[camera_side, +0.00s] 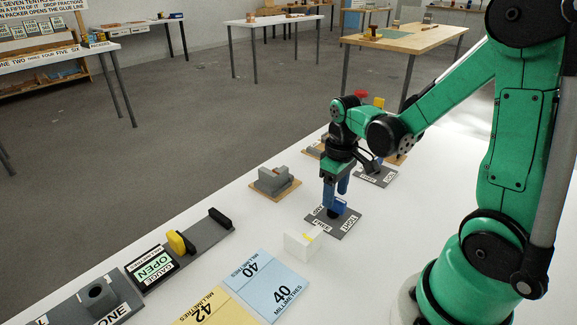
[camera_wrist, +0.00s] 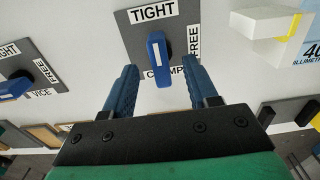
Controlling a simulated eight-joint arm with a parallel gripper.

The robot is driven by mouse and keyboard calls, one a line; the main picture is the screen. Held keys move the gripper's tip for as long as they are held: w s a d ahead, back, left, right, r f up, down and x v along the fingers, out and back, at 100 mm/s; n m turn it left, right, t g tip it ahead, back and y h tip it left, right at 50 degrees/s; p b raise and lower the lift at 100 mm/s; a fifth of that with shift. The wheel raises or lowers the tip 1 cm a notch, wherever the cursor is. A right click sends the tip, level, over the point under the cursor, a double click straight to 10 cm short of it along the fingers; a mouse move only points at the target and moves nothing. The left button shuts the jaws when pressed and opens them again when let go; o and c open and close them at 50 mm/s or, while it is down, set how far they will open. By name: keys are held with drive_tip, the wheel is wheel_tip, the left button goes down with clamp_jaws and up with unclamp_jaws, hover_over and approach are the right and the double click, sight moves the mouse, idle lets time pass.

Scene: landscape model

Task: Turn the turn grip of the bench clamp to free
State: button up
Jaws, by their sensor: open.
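The bench clamp's plate (camera_wrist: 134,42) is grey, with white TIGHT and FREE labels and a partly covered clamp label. Its blue turn grip (camera_wrist: 157,55) has a white stripe and lies nearly lengthwise in the wrist view, its far end toward TIGHT. FREE is at its right. My gripper (camera_wrist: 160,70) is open, one blue finger on each side of the grip, with visible gaps in this view. In the side view my gripper (camera_side: 335,196) points down over the clamp plate (camera_side: 346,227); the grip is partly hidden there.
A similar vice plate (camera_wrist: 45,52) with its own blue grip (camera_wrist: 14,89) is at left in the wrist view. A white block (camera_side: 301,244) with a yellow mark stands near the clamp plate. Blue (camera_side: 270,281) and yellow (camera_side: 215,309) cards and a grey fixture (camera_side: 273,180) lie around.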

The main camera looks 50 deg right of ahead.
drive_tip(key=shift+f, duration=1.05)
clamp_jaws()
